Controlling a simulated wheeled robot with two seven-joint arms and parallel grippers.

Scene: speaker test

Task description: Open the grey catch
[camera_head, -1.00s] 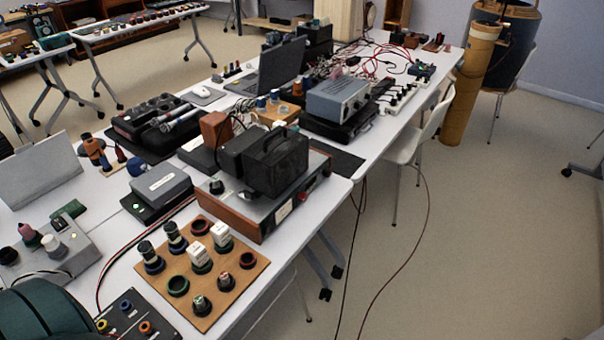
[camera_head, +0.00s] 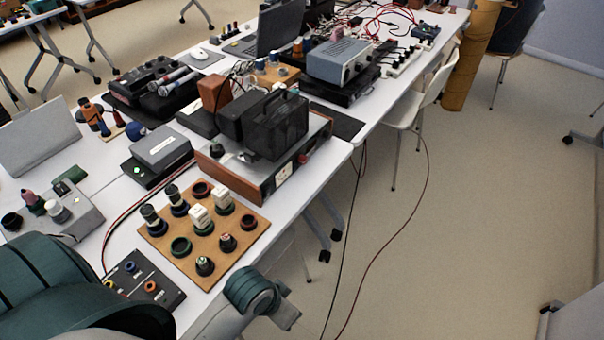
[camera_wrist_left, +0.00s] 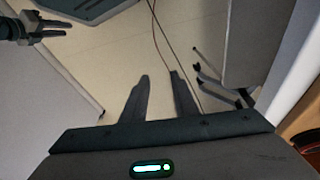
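I cannot make out a grey catch for certain in either view. Grey things on the table include a small grey box (camera_head: 162,147) with a green light beside it and a grey box with knobs (camera_head: 75,222) at the left. My left gripper (camera_wrist_left: 160,95) shows in the left wrist view with its two dark fingers apart and nothing between them, over the floor. In the same view, another gripper (camera_wrist_left: 52,27), seemingly my right, shows at the top left with its fingers apart. Dark green parts of my arm cover the bottom left of the head view.
A wooden board with several knobs (camera_head: 250,253) lies near the table's front edge. Behind it stands a wood-sided unit (camera_head: 248,178) with a black mesh box (camera_head: 277,127) on top. A white chair (camera_head: 415,108) and hanging cables are to the right.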

